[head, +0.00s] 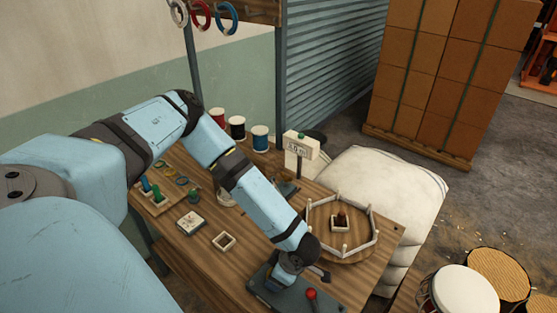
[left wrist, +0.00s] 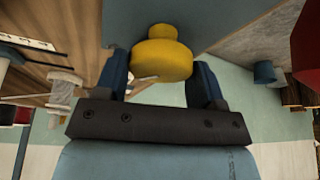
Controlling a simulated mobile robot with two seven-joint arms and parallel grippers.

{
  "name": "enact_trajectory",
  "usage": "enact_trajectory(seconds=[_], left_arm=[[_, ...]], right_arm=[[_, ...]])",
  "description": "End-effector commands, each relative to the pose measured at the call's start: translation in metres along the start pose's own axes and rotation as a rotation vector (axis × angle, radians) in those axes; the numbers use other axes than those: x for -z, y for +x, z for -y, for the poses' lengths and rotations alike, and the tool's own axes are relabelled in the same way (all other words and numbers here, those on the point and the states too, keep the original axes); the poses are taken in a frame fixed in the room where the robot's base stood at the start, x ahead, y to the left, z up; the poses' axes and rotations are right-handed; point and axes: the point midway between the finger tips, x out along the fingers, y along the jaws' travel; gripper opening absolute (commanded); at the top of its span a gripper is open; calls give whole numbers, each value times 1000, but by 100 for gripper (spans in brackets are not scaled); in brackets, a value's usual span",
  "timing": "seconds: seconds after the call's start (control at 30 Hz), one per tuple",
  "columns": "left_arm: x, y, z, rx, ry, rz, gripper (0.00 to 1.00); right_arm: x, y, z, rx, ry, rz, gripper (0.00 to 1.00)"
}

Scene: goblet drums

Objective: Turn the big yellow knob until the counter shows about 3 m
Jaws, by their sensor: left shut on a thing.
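The big yellow knob (left wrist: 162,60) sits between the two dark fingers of my left gripper (left wrist: 160,78) in the left wrist view. The gripper is shut on the knob, with a finger on each side. In the head view my left arm reaches down to the front right part of the workbench, and its wrist hides the knob. The counter (head: 301,147) is a white box on a post behind the round winding board, with a small display; its digits are too small to read surely. My right gripper is not in view.
A round wooden board (head: 342,250) with white pegs stands right of my wrist. A grey device (head: 262,288) with a red ball handle (head: 311,294) is at the bench front. Spools (head: 237,128) stand at the back. A white sack (head: 385,190) and drums (head: 465,290) are on the right.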

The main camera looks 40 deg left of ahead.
Motion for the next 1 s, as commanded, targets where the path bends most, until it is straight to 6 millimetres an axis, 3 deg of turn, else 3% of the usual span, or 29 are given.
enact_trajectory(seconds=[0.13, 0.17, 0.27, 0.67, 1.0], left_arm=[[0, 0, 1, 2, 1, 1, 39], [0, 0, 1, 2, 1, 1, 65], [0, 0, 1, 1, 1, 1, 88], [-1, -9, 0, 1, -1, 3, 88], [-1, -80, 0, -1, 1, 4, 88]], right_arm=[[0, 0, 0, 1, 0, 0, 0], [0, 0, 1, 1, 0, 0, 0], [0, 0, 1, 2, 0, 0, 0], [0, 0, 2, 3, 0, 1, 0], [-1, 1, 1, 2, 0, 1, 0]])
